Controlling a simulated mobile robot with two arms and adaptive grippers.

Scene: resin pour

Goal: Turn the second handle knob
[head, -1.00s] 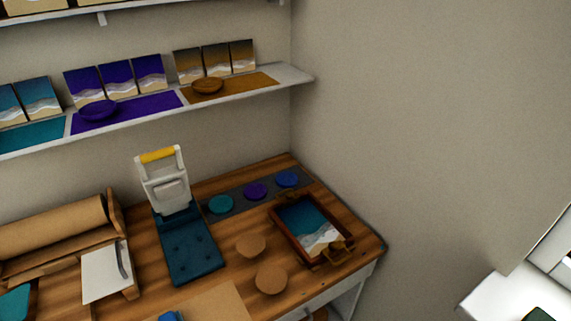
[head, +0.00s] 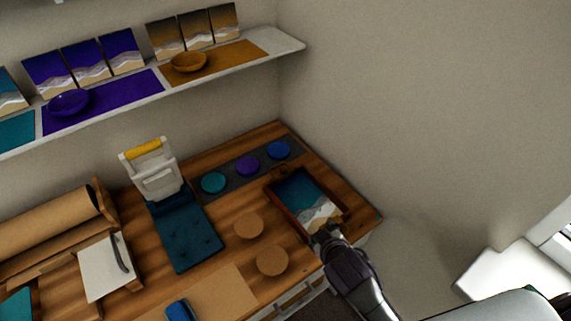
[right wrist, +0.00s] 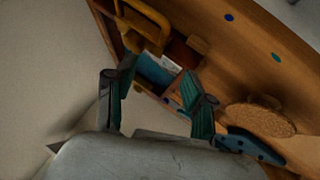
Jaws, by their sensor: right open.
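A wooden tray (head: 280,208) holding a blue, white and sand-coloured seascape lies at the right end of the workbench. My right gripper (head: 318,238) is over the tray's near edge in the head view and hides the handle there. In the right wrist view my right gripper (right wrist: 156,76) is open, its two dark fingers apart in front of the tray. A brass-coloured handle (right wrist: 146,20) shows just beyond the fingers, with a small knob-like piece (right wrist: 198,44) to its right. I cannot tell whether a finger touches either. I see nothing between the fingertips. My left gripper is out of view.
Two cork discs (head: 248,225) lie left of the tray. Teal, purple and blue discs (head: 248,166) sit on a dark strip behind it. The wall rises behind the bench.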

